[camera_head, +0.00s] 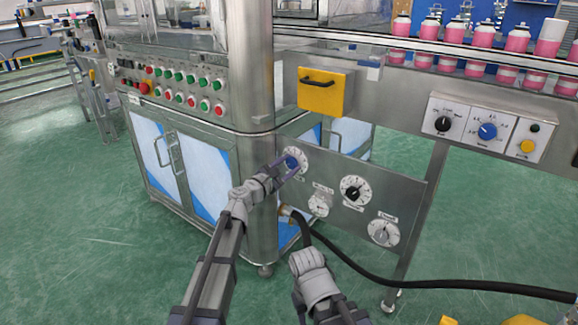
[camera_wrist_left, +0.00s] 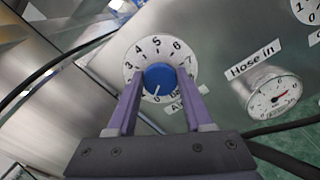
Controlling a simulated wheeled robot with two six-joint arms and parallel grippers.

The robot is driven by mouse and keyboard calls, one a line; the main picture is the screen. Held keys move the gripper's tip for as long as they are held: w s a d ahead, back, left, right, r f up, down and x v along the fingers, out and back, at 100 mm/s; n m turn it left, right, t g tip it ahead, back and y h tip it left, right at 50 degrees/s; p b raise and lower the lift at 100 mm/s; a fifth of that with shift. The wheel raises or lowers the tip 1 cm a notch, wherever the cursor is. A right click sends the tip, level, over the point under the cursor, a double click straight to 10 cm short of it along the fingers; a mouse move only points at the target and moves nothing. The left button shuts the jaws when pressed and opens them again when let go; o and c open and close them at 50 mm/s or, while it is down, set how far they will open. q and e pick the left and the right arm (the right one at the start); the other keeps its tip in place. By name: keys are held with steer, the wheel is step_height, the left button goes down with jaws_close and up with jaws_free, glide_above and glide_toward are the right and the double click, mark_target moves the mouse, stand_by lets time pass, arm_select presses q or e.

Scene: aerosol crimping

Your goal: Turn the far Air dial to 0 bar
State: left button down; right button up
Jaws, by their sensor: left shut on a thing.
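The Air dial (camera_head: 292,160) has a blue knob on a round white face, at the left end of the low metal panel. In the left wrist view the blue knob (camera_wrist_left: 160,78) sits between the two purple fingers, and the numbers 3 to 7 show around it. A white mark on the knob points down, toward the lower part of the scale; the fingers and small print keep me from reading the exact value. My left gripper (camera_wrist_left: 160,98) is shut on the knob; it also shows in the head view (camera_head: 286,170). My right gripper's fingers are not visible.
A Hose in gauge (camera_wrist_left: 272,95) is to the right of the dial. A black knob (camera_head: 354,189) and another dial (camera_head: 383,232) are further right on the panel. A black hose (camera_head: 400,281) runs below. A steel column (camera_head: 250,70) stands close on the left.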

arm_select(q)
steer(key=shift+n, duration=1.6)
steer(key=shift+c, duration=1.5)
jaws_free()
steer(key=shift+s+a, duration=0.1)
steer(key=v, duration=0.7)
steer(key=shift+s+a, duration=0.2)
